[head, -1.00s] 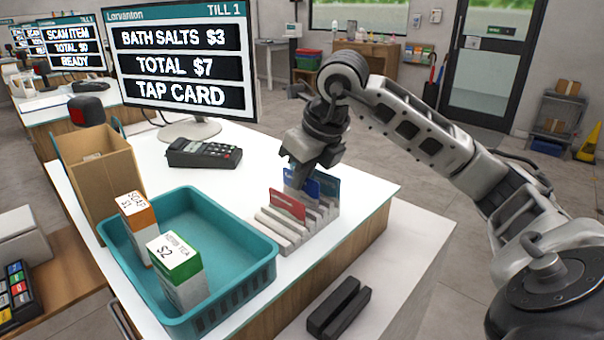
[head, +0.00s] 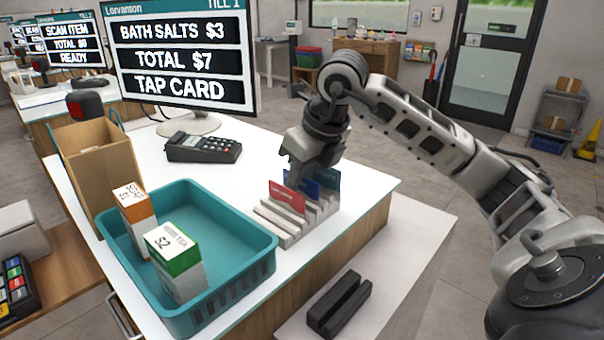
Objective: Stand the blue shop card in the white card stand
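The white card stand (head: 272,229) is a slotted rack on the white counter, right of the teal basket. A red card (head: 287,198) stands in a front slot, and a teal-blue card (head: 328,179) stands farther back. The blue shop card (head: 311,187) is between them, partly hidden behind the red card and my gripper. My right gripper (head: 298,178) points down over the stand, shut on the blue card's upper part. The card's lower edge is hidden, so how deep it sits in a slot cannot be seen. My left gripper is out of view.
The teal basket (head: 240,262) holds two boxes. A paper bag (head: 97,180), card terminal (head: 203,147) and till screen (head: 183,62) stand behind and left. A black slotted block (head: 340,305) lies on the lower white ledge. Counter right of the terminal is clear.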

